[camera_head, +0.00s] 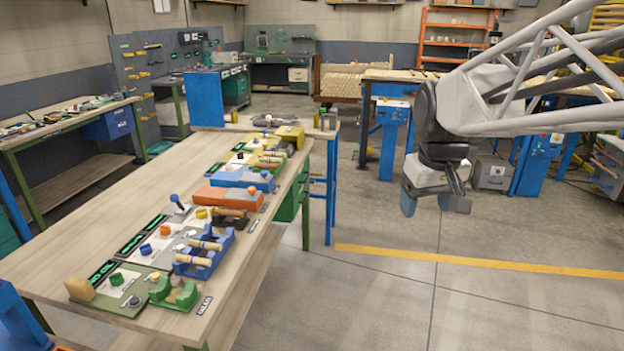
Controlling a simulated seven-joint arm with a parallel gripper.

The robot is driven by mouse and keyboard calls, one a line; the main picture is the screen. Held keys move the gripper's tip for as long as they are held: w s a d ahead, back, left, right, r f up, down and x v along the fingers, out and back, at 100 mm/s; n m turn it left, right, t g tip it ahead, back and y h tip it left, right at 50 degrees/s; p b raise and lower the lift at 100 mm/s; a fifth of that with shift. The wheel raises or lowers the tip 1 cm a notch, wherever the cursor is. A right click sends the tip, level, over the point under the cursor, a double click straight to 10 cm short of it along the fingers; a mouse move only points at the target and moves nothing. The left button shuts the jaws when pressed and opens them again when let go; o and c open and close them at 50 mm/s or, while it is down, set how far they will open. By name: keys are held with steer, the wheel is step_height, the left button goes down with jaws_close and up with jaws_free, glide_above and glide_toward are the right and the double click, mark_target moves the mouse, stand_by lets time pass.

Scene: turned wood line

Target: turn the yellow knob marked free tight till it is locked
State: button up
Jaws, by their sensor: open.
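A yellow knob (202,213) sits on a pale panel near the middle of the long wooden workbench (75,225). A smaller yellowish knob (155,276) is on the green station at the near end. The markings are too small to read, so I cannot tell which knob says free and tight, nor how either is turned. My gripper (432,206) hangs fingers down over the open floor, well to the right of the bench. Its two blue-grey fingers are apart with nothing between them. It touches no knob.
The bench's left side is clear.

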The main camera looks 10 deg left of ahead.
steer(key=w+a+n, duration=0.4)
steer(key=w+a, duration=0.9)
steer(key=w, duration=0.3)
steer(key=n+g, duration=0.2)
steer(key=n, duration=0.9)
glide_above(202, 209)
steer(key=f, duration=2.4)
steer(key=shift+d+f, duration=0.25)
steer(key=shift+a+f, duration=0.2)
steer(key=shift+a, duration=0.1)
steer(key=shift+f, duration=0.15)
steer(key=shift+f, duration=3.8)
